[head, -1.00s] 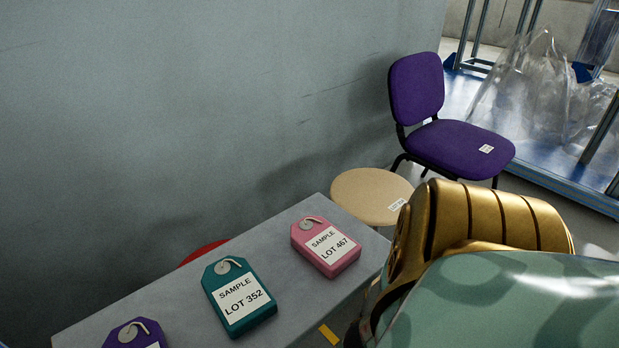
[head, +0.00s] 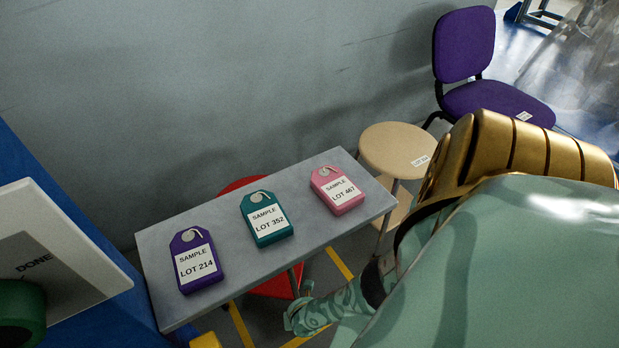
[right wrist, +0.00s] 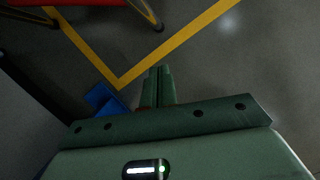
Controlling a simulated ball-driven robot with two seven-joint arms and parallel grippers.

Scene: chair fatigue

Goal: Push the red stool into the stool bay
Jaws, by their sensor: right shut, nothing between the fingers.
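The red stool is mostly hidden under a grey bench in the head view. Yellow floor lines (right wrist: 190,45) meet in a corner between the stool and my right gripper (right wrist: 158,72). That gripper is shut and empty, low over the floor and apart from the stool. My left gripper is not in view.
The grey bench (head: 220,232) carries purple, teal and pink sample tags. A beige stool (head: 392,148) and a purple chair (head: 490,100) stand at the right along the wall. A white board marked DONE (head: 90,250) and a blue panel (head: 50,165) stand at the left.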

